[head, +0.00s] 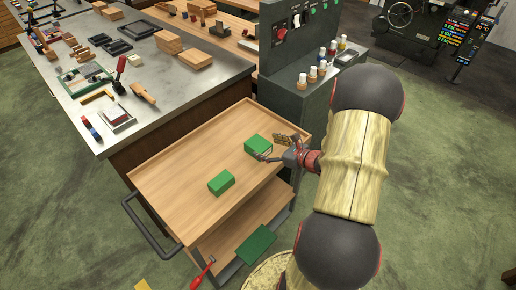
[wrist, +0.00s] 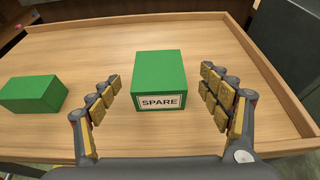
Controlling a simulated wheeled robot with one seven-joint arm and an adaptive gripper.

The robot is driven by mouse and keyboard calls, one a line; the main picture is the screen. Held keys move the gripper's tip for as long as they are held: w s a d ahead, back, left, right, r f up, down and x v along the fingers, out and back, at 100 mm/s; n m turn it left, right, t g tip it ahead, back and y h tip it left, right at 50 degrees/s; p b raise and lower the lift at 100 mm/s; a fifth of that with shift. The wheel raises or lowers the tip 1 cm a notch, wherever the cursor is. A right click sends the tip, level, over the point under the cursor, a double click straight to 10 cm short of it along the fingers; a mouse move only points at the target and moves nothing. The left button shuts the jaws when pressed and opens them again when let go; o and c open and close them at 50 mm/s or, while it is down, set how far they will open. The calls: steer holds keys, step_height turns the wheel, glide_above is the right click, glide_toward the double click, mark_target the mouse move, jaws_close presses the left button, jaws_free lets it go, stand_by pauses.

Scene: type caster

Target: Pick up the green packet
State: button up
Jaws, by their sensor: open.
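Two green packets lie on the wooden top of the cart. One green packet (head: 258,144) is close to my gripper; in the wrist view this packet (wrist: 160,78) is a block with a white label reading "SPARE" on its near face. The other green packet (head: 221,183) lies apart from it, and in the wrist view it (wrist: 33,94) is at the far left, with no label visible. My gripper (head: 275,148) is open. In the wrist view, its fingers (wrist: 162,88) stand on both sides of the "SPARE" packet, with gaps and no visible contact.
The cart top (head: 168,178) has a raised rim and is otherwise clear. A flat green item (head: 256,243) and a red-handled tool (head: 203,272) are lower down. A grey cabinet (head: 285,105) with small bottles stands behind, beside a cluttered metal-topped bench (head: 190,90).

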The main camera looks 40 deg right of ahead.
mark_target(259, 143)
steer(key=b+x, duration=0.2)
steer(key=x, duration=0.2)
steer(key=shift+w+a+f, duration=0.1)
steer(key=shift+w+a, duration=0.05)
steer(key=shift+w, duration=0.45)
steer(key=c, duration=0.3)
jaws_close()
stand_by(0.6)
